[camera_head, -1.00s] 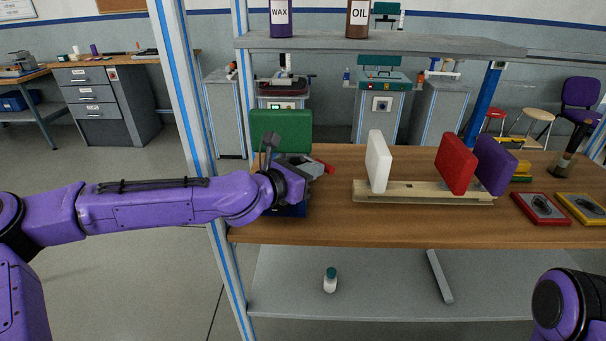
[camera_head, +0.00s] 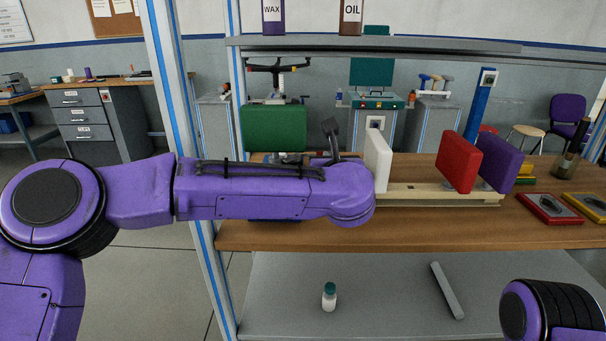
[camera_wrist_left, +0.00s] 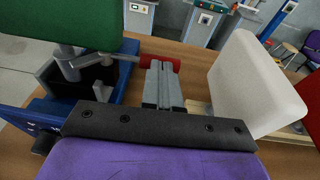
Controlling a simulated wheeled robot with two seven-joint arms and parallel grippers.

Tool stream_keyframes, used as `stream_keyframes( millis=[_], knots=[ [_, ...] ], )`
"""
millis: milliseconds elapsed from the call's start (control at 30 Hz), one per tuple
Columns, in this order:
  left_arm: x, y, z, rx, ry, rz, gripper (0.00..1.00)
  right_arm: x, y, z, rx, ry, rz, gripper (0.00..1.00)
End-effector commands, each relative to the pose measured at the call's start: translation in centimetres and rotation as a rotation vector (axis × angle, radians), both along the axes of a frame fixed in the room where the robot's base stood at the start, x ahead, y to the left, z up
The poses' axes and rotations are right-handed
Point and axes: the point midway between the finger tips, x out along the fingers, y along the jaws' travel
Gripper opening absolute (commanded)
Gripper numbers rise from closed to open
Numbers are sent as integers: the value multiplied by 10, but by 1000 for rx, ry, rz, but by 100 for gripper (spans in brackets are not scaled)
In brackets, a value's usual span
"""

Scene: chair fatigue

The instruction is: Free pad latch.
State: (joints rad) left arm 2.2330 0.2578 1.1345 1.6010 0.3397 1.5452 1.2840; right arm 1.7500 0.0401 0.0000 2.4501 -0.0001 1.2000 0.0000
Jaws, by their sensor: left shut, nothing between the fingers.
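A green pad (camera_head: 274,128) stands upright on a blue fixture; the pad also fills the top left of the left wrist view (camera_wrist_left: 60,22). From the fixture's grey post (camera_wrist_left: 70,58), a grey lever runs right to a red end (camera_wrist_left: 160,62), which I take as the latch handle. My left gripper (camera_wrist_left: 161,74) is shut and empty, its fingertips right at the red end; I cannot tell whether they touch. In the head view my left arm hides the gripper and lever. My right gripper is out of view.
A pale wooden rail (camera_head: 440,196) on the table (camera_head: 400,228) holds a white pad (camera_head: 378,160), a red pad (camera_head: 459,162) and a purple pad (camera_head: 498,162). The white pad (camera_wrist_left: 250,85) is close right of my left gripper. A shelf (camera_head: 380,46) spans above.

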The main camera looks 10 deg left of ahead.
Motion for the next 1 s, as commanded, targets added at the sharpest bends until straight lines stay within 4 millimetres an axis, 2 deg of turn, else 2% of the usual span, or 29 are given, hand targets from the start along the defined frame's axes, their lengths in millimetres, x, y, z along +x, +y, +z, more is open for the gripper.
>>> stream_keyframes(
  millis=[200, 533, 1000],
  knots=[
    [10, -2, -1, 0, 1, 123, 0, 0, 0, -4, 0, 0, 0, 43],
    [18, -3, 0, -1, 0, 117, 0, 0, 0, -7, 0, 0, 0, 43],
    [20, -3, 1, 0, -2, 116, 0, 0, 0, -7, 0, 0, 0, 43]
  ],
)
